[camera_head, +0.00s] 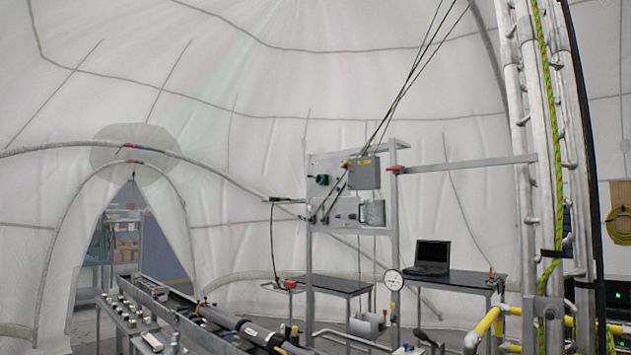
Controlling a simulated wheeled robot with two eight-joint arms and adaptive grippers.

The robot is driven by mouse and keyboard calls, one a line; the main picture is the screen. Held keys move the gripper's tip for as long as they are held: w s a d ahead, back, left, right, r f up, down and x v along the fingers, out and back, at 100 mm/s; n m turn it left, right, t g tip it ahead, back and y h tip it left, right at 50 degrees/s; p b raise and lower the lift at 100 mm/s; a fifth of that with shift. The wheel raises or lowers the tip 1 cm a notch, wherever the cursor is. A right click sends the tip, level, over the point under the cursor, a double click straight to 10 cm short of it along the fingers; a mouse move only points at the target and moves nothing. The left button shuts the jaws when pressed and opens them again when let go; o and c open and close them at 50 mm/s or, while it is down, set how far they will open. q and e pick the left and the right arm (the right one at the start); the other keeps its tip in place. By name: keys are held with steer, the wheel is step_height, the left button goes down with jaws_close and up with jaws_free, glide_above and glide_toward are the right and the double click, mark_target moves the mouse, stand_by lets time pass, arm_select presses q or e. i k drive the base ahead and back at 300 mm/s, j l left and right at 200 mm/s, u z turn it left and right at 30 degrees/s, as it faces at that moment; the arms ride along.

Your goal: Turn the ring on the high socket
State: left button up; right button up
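An upright panel (328,166) on a metal frame stands right of the middle in the head view. A dark green round fitting (321,180) sits high on its left part and looks like a socket. Its ring is too small to make out, and I cannot tell how far it is turned. Lower on the panel, a dark connector (311,215) sits at the left edge and another small fitting (362,213) is farther right. Neither of my grippers shows in this view.
Cables (405,85) slope down to the panel. A long trough with pipes (235,325) lies in front at lower left. A laptop (432,255) stands behind right, near a pipe tower (540,150).

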mark_target(322, 180)
steer(key=i+j+z, duration=0.15)
steer(key=i+z, duration=0.15)
steer(key=z, duration=0.15)
steer(key=i+j+z, duration=0.25)
steer(key=z, duration=0.2)
steer(key=i, duration=0.05)
